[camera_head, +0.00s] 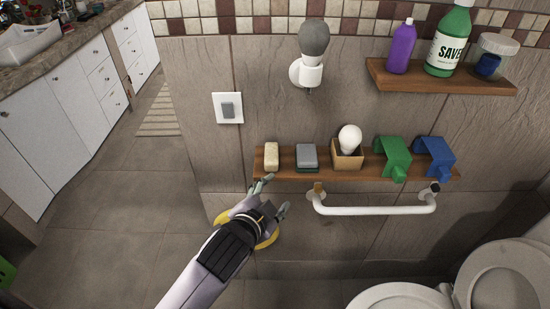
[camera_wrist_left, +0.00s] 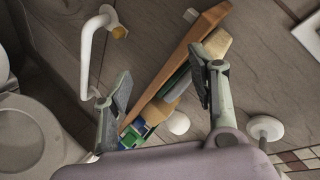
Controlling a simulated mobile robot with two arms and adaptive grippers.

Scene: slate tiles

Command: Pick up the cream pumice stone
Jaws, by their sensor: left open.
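The cream pumice stone (camera_head: 271,156) stands at the left end of the lower wooden shelf (camera_head: 325,173) in the head view. In the left wrist view the stone (camera_wrist_left: 218,42) shows just beyond one finger, which hides part of it. My left gripper (camera_head: 277,193) is open and empty, in front of and below the shelf's left end in the head view. Its spread fingers also show in the left wrist view (camera_wrist_left: 160,66). No contact with the stone is visible. My right gripper is not in view.
A grey block (camera_head: 307,156) sits close right of the stone. A box with a white bulb (camera_head: 349,139), a green holder (camera_head: 394,155) and a blue holder (camera_head: 436,155) follow. A white grab bar (camera_head: 375,210) runs below the shelf. Open wall lies left of the shelf.

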